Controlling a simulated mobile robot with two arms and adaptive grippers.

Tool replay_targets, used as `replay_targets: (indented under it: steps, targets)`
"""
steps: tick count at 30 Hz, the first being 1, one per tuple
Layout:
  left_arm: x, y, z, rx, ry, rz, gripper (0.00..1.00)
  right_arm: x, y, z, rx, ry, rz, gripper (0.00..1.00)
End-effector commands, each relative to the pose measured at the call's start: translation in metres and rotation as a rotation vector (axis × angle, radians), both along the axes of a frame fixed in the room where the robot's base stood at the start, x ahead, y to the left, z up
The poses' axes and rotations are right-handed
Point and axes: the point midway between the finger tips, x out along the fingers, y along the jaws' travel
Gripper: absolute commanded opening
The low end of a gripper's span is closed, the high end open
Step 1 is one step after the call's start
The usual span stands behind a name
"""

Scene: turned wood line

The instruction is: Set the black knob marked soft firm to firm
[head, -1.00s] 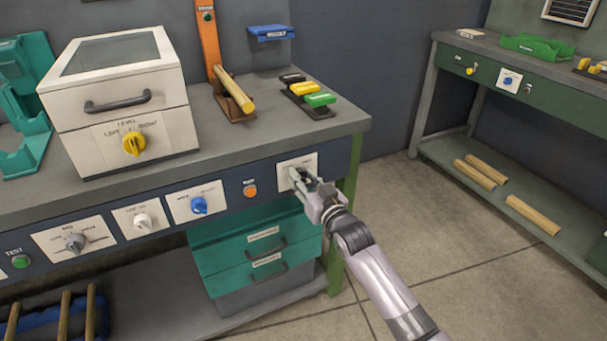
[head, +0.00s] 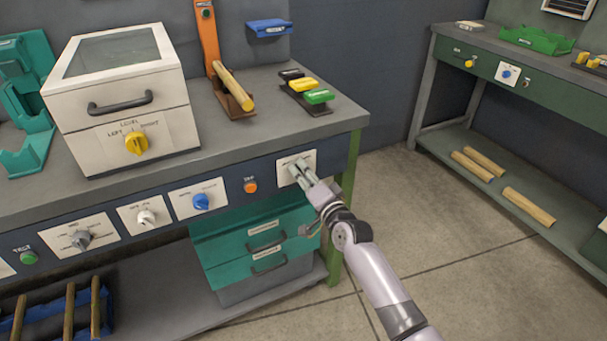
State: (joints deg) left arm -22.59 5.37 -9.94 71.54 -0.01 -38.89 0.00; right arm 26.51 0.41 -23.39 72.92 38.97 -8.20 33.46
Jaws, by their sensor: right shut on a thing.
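The knob's white plate (head: 311,158) is at the right end of the bench's dark front panel in the head view. My right gripper (head: 297,172) is at this plate, with its fingers shut on the knob there. The fingers hide the knob, so its colour and pointer cannot be made out. The lettering on the plate is too small to read. My left gripper is not in view.
Left along the panel are an orange button (head: 250,187), a blue knob (head: 201,201), a white knob (head: 146,217) and a grey knob (head: 81,239). Teal drawers (head: 235,252) sit below. A white box with a yellow knob (head: 136,144) stands on the bench.

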Motion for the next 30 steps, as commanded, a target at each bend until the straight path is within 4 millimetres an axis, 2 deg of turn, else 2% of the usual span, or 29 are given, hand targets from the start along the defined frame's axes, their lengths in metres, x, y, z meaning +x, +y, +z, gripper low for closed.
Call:
replay_targets:
  steps: [6, 15, 30]
  targets:
    - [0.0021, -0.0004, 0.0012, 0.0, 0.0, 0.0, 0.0, -0.0001, -0.0003, -0.0018, 0.158, 0.08, -0.001, 0.01]
    - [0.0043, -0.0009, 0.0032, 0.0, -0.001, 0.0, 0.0, 0.0002, -0.0009, -0.002, 0.304, 0.151, 0.0, 0.01]
    - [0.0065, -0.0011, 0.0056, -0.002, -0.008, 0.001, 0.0, 0.0001, -0.0005, -0.0022, 0.361, 0.179, 0.0, 0.01]
